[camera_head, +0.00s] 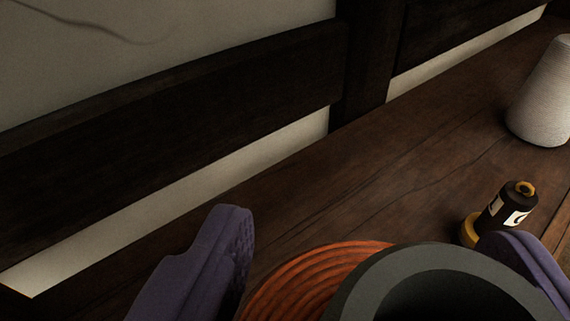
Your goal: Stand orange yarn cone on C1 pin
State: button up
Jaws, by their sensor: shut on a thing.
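My gripper (370,232) shows as two purple fingers at the bottom of the view. It is shut on the orange yarn cone (306,283), between the fingers at the lower edge. The cone is tilted towards the camera, with its grey hollow end (425,262) facing me and dark inside. Most of the cone is cut off by the frame. A dark pin (506,208) with a yellow base, a yellow top and a white label stands on the wooden surface at right, beyond the right finger. The finger partly covers its base. I cannot read the label fully.
A white yarn cone (545,100) stands upright on the wooden tabletop (400,170) at the right edge, behind the pin. Dark timber beams (180,110) and a pale wall (150,45) run along the back. The tabletop's middle is clear.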

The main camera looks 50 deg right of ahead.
jog(key=w+d, duration=0.2)
jog(key=shift+w+f, duration=0.2)
jog(key=shift+w, duration=0.1)
jog(key=shift+w+f+b, duration=0.1)
jog(key=shift+f+b, duration=0.5)
jog(key=shift+f, duration=1.1)
jog(key=shift+f, duration=0.2)
jog(key=o, duration=1.2)
jog(key=shift+r, duration=0.3)
jog(key=p+v, duration=0.1)
jog(key=v, duration=1.1)
jog(key=shift+p, duration=0.4)
